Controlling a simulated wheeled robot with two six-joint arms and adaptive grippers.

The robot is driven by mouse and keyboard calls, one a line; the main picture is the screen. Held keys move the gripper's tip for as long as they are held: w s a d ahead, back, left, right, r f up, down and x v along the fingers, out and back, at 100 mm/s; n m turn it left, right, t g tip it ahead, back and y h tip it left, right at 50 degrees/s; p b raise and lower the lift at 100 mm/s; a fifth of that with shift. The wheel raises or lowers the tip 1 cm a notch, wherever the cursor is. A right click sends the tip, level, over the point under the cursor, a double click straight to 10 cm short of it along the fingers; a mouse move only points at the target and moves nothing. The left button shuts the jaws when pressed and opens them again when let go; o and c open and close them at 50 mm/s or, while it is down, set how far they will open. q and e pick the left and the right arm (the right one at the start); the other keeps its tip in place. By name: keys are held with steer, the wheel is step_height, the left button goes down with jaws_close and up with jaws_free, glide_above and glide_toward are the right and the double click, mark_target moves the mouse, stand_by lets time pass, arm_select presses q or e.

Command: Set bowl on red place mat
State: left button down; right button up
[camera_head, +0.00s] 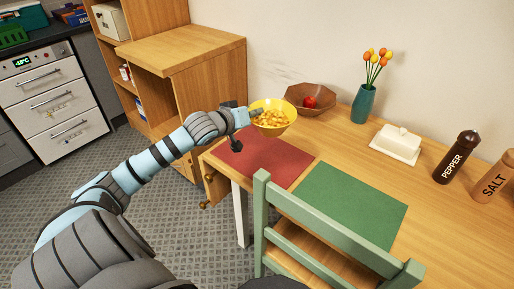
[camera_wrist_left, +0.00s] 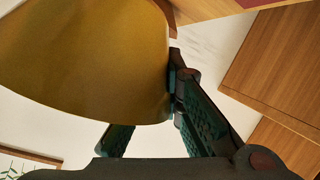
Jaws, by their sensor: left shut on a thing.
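A yellow bowl (camera_head: 275,120) with yellow pieces of food in it is at the far left end of the table, near the red place mat's back edge. My left gripper (camera_head: 252,114) is shut on the bowl's left side. The bowl looks raised above the table, but the exact gap is hard to tell. In the left wrist view the bowl (camera_wrist_left: 95,60) fills the upper left, close to the gripper fingers (camera_wrist_left: 155,130). The red place mat (camera_head: 265,161) lies flat and bare at the table's left end. My right gripper is not in view.
A brown bowl (camera_head: 325,99) with a red apple (camera_head: 309,102) stands behind the yellow bowl. A teal vase (camera_head: 363,104), butter dish (camera_head: 397,143), pepper mill (camera_head: 456,158) and salt mill (camera_head: 494,178) stand rightward. A green mat (camera_head: 350,205) and green chair (camera_head: 320,235) are in front.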

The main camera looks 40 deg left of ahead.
arm_select(q)
step_height(320, 180, down, 12)
steer(key=b, duration=0.3)
steer(key=shift+r+b, duration=0.15)
steer(key=shift+b, duration=0.25)
steer(key=c, duration=1.7)
jaws_free()
